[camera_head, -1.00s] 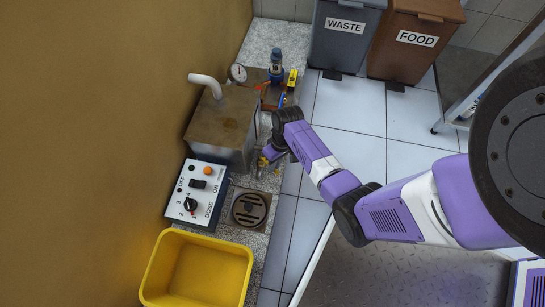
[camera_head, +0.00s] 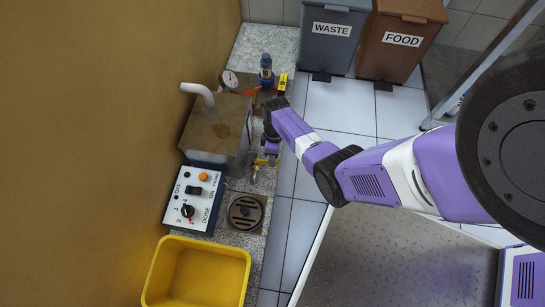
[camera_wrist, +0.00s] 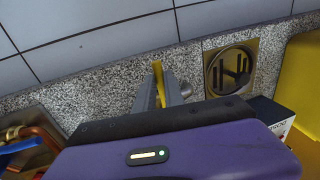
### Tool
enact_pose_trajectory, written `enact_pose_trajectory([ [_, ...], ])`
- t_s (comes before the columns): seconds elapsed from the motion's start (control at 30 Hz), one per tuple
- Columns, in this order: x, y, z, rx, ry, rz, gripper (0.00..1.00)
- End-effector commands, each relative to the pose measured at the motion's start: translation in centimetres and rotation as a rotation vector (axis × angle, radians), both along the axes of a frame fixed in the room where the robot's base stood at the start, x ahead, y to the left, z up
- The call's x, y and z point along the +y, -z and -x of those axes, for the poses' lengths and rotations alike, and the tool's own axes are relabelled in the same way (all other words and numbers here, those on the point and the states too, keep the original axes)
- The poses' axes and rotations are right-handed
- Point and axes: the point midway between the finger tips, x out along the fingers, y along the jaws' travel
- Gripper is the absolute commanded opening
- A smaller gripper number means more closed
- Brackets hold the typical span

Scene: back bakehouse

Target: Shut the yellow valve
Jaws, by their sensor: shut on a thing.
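The yellow valve's handle (camera_wrist: 158,80) is a narrow yellow lever. In the wrist view it stands up between the grey fingers of my gripper (camera_wrist: 163,92), which are shut on it. In the head view a small yellow part of the valve (camera_head: 260,162) shows at the right side of the metal box, beside my gripper (camera_head: 269,158). The gripper hides much of the valve there. The valve's body and the lever's exact angle to its pipe are not clear.
The metal box (camera_head: 215,130), control panel (camera_head: 194,198), drain (camera_head: 246,212) and yellow tub (camera_head: 197,275) lie close to the gripper. A gauge (camera_head: 229,79), red lever (camera_head: 250,93) and blue-topped fitting (camera_head: 266,70) stand behind.

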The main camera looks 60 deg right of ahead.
Motion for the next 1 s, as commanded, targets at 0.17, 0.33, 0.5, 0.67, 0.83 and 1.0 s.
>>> enact_pose_trajectory([
  [0.17, -0.11, -0.02, -0.21, -0.004, -0.018, 0.001, 0.00],
  [0.33, -0.14, -0.02, -0.23, -0.005, -0.020, 0.002, 0.00],
  [0.5, -0.17, -0.02, -0.25, -0.005, -0.020, 0.003, 0.15],
  [0.67, -0.15, -0.01, -0.19, -0.004, -0.018, 0.002, 0.35],
  [0.83, -0.12, 0.00, -0.13, -0.003, -0.017, 0.001, 0.35],
  [1.0, -0.22, -0.68, -0.15, -0.002, -0.016, 0.000, 0.35],
])
